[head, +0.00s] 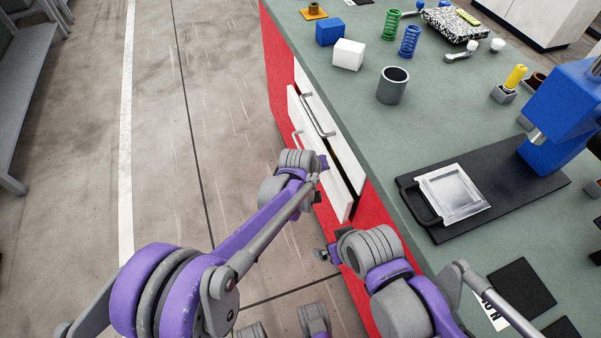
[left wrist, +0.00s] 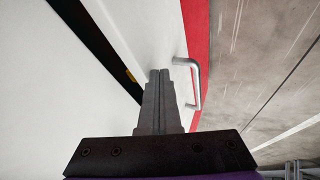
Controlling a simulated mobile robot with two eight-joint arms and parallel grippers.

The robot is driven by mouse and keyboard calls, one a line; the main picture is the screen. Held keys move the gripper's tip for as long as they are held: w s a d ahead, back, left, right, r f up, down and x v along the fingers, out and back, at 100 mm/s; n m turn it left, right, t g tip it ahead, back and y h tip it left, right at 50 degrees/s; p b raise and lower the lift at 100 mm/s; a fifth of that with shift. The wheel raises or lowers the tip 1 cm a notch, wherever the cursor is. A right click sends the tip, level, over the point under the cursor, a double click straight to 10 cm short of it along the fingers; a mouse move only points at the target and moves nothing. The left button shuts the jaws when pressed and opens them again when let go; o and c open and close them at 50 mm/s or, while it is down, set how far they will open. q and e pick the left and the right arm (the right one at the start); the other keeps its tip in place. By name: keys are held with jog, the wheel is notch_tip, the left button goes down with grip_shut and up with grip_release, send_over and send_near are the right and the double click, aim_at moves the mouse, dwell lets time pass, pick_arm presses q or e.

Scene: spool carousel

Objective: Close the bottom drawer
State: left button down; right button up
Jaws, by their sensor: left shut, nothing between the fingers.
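The bottom drawer (head: 338,197) is partly pulled out of the red bench, its white front standing away from the bench face. In the left wrist view, its white front (left wrist: 150,35) carries a grey bar handle (left wrist: 194,85), and a dark gap (left wrist: 97,40) shows behind it. The white upper drawer (head: 306,90) looks shut. My left gripper (left wrist: 159,72) is shut and empty, its fingers in front of the bottom drawer's front, left of the handle. I cannot tell whether they touch it. My right gripper (head: 327,254) is low beside the bench; its fingers are unclear.
The green bench top (head: 360,100) holds a grey cup (head: 393,85), blue and white blocks, springs and a black board (head: 455,185) with a metal plate. Bare concrete floor (head: 225,100) lies left of the bench. A small yellow patch (left wrist: 130,75) shows in the drawer gap.

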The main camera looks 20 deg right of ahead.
aim_at(333, 166)
pick_arm(q)
jog(key=d, duration=0.3)
jog(key=shift+d+r, duration=0.1)
jog(key=shift+d, duration=0.25)
